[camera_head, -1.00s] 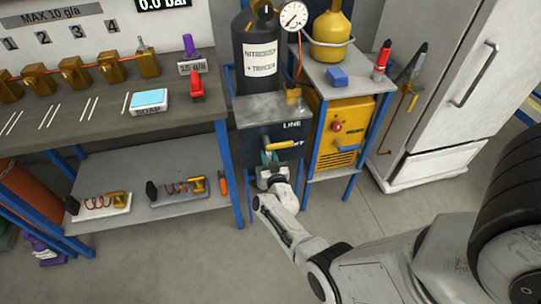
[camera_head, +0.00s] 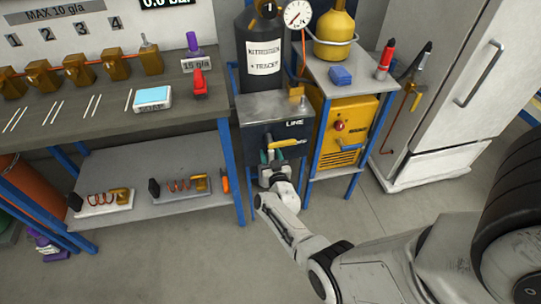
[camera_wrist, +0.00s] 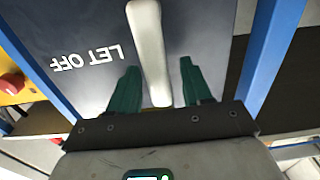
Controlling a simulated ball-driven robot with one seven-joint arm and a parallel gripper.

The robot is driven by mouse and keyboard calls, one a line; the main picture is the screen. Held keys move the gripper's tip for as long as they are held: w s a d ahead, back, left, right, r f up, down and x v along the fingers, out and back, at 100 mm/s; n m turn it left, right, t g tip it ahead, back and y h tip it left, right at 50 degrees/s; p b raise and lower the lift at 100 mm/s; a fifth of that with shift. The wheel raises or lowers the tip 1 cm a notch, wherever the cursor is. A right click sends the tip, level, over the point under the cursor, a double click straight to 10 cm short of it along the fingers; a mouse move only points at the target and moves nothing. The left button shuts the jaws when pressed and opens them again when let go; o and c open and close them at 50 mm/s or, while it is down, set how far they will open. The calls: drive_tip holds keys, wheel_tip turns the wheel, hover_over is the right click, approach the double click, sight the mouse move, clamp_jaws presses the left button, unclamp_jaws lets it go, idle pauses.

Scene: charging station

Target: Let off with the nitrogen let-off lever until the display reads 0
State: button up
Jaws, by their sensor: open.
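The let-off lever is a pale bar in the wrist view (camera_wrist: 149,45), on a dark panel (camera_wrist: 65,30) marked LET OFF, upside down there. My gripper (camera_wrist: 159,63) is open, its green fingers on either side of the lever with gaps visible. In the head view my gripper (camera_head: 271,156) is at the front of the dark LINE box (camera_head: 252,138), by a yellow handle (camera_head: 288,142). The display (camera_head: 165,3) is cut by the top edge; its visible part seems to read 0.0 bar.
A dark nitrogen and tracer cylinder (camera_head: 262,80) and a round gauge (camera_head: 298,14) stand above the box. A yellow machine (camera_head: 342,150) is on the blue-framed stand to the right. The workbench (camera_head: 60,128) is to the left. Open floor (camera_head: 205,265) lies in front.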

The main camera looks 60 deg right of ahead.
drive_tip(key=p+v, duration=0.4)
drive_tip(key=v, duration=0.6)
drive_tip(key=shift+s+a+p, duration=0.25)
drive_tip(key=shift+s+p, duration=0.05)
drive_tip(key=shift+p, duration=0.1)
drive_tip(key=w+a+r+n+t+y, duration=0.1)
drive_tip(key=w+a+n+t+y, duration=0.1)
drive_tip(key=w+a+n+y, duration=0.5)
drive_tip(key=s+a+r+n+g+y, duration=0.2)
drive_tip(key=a+g+y, duration=0.1)
drive_tip(key=a+y, duration=0.55)
drive_tip(key=s+a+r+g, duration=0.2)
drive_tip(key=s+r+g, duration=0.1)
drive_tip(key=s, duration=0.3)
drive_tip(key=s+a+r+g+h, duration=0.1)
drive_tip(key=s+a+r+g, duration=0.2)
drive_tip(key=s, duration=0.4)
drive_tip(key=s+a+r+g+h, duration=0.1)
drive_tip(key=s+a+r+g, duration=0.1)
drive_tip(key=s, duration=0.5)
drive_tip(key=shift+a+r+g, duration=0.35)
drive_tip(key=shift+r+g, duration=0.4)
drive_tip(key=shift+g, duration=0.05)
